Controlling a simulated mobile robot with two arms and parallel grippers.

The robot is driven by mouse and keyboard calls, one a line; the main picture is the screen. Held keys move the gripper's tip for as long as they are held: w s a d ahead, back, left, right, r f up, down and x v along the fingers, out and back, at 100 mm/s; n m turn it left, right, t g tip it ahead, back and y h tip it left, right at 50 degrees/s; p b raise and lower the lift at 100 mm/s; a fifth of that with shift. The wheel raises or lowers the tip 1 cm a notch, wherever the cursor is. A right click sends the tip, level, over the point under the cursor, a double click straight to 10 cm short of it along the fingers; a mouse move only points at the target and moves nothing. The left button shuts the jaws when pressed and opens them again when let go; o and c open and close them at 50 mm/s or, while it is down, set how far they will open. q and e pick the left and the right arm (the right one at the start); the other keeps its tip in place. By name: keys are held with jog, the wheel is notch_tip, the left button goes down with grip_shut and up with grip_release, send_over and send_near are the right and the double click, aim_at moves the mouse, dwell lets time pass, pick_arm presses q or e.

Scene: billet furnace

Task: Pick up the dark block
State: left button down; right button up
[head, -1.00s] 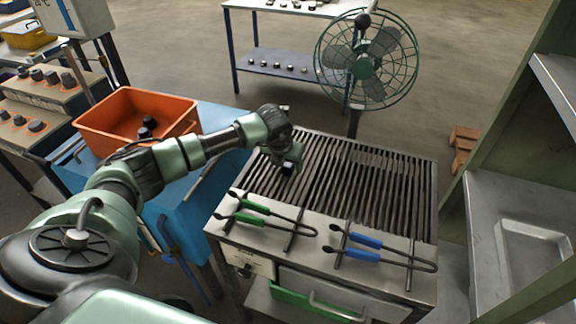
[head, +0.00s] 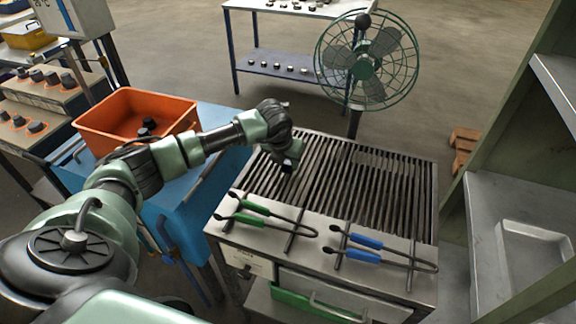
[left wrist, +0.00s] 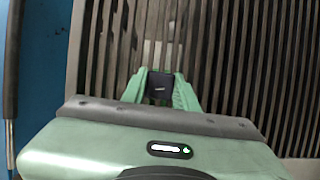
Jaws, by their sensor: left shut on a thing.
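The dark block (left wrist: 160,86) sits between the two green fingers of my left gripper (left wrist: 162,82) in the left wrist view. In the head view my left gripper (head: 287,163) is over the left part of the slatted grate (head: 370,185), shut on the dark block, which shows only as a small dark patch there. I cannot tell how far the block is above the slats. My right gripper is not in view.
Green-handled tongs (head: 262,211) and blue-handled tongs (head: 375,246) lie on the grate's front ledge. An orange bin (head: 105,122) with dark pieces stands on a blue cart (head: 168,215) at the left. A green fan (head: 366,62) stands behind the grate. A shelf with a metal tray (head: 535,240) is at the right.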

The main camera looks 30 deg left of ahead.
aim_at(288, 161)
pick_arm(q)
notch_tip(288, 161, up, 19)
jog(key=b, duration=0.3)
